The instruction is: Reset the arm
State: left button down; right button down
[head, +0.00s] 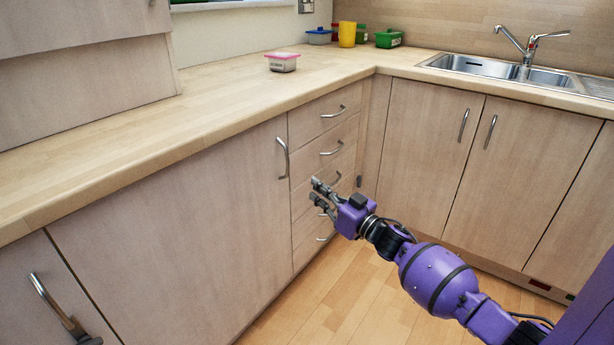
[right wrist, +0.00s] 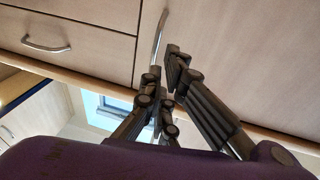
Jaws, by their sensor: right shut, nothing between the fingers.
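My right arm comes in from the lower right, purple with a dark, jointed gripper. My right gripper (head: 315,191) is in front of the drawer stack and the edge of the neighbouring cupboard door. In the right wrist view the fingers (right wrist: 163,75) are close together with nothing held between them. A vertical metal handle (right wrist: 160,32) shows just beyond the fingertips there; I cannot tell whether they touch it. Dark finger parts of my left gripper (head: 80,331) show at the lower left, by a cupboard handle (head: 50,302); the rest is out of frame.
The wooden counter (head: 130,115) runs along the left and back. A pink-lidded tub (head: 282,62), yellow cup (head: 347,34), green box (head: 389,39) and blue container (head: 319,37) stand on it. The sink (head: 480,66) is at the right. Drawers (head: 325,115) and doors appear closed. Floor (head: 340,300) is clear.

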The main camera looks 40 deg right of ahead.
jog(key=v, duration=0.3)
